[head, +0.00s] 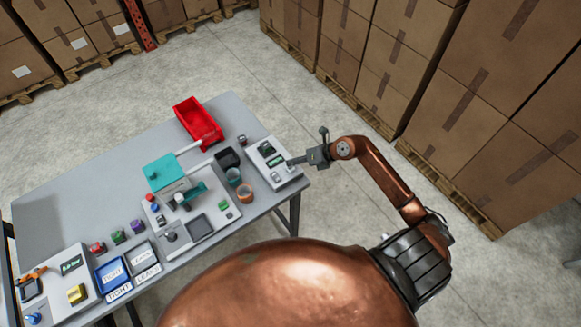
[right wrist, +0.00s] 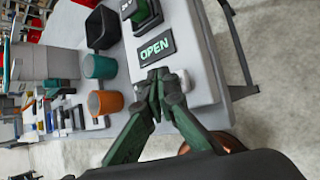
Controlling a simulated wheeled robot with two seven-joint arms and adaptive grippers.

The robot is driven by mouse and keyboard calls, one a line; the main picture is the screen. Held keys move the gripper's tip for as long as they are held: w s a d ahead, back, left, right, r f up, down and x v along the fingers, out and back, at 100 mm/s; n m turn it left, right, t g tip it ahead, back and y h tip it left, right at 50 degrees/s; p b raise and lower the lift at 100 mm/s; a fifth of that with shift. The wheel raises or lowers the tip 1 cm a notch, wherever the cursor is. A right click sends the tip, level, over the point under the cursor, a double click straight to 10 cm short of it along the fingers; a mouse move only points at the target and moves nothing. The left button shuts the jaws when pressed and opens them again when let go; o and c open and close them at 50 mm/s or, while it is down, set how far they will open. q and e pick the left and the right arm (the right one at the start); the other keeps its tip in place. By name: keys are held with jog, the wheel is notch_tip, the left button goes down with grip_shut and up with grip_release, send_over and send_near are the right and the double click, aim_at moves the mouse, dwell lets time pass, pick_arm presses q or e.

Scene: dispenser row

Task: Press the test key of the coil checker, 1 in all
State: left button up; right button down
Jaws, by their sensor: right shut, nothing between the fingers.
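The coil checker (head: 262,157) is a white box at the right end of the grey table. Its display (right wrist: 156,47) reads OPEN in green in the right wrist view. A dark and green part (right wrist: 146,14) sits on the box beyond the display. My left gripper is not in view.
An orange cup (head: 245,194), a teal cup (head: 233,177) and a black bin (head: 228,158) stand left of the checker. A teal and white machine (head: 165,173) and a red bin (head: 198,121) are further left. Boxes on pallets stand behind; the floor right of the table is clear.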

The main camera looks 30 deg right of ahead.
aim_at(293, 168)
jog(key=shift+r+p, duration=2)
jog(key=shift+r, duration=0.6)
jog(key=shift+f, duration=0.1)
